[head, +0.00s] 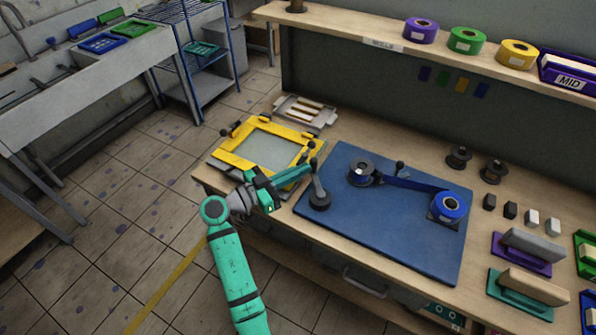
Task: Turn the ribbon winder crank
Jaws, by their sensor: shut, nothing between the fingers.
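The ribbon winder stands on a blue board (375,235) on the workbench. Its dark grey crank (320,200) is at the board's left side, with its arm pointing up in the picture to a knob near the far end. A dark reel (360,170) stands behind the crank. A blue ribbon (412,184) runs from the reel to a blue ribbon spool (447,207) at the right. My gripper (309,171) is shut and empty, its fingertips beside the crank's knob end. I cannot tell whether they touch it.
A yellow frame (233,158) lies left of my gripper, with a grey tray (305,112) behind it. Purple, green and yellow ribbon rolls (466,41) stand on the shelf. Dark spools (458,157), small blocks and handled pads (520,253) occupy the bench's right side.

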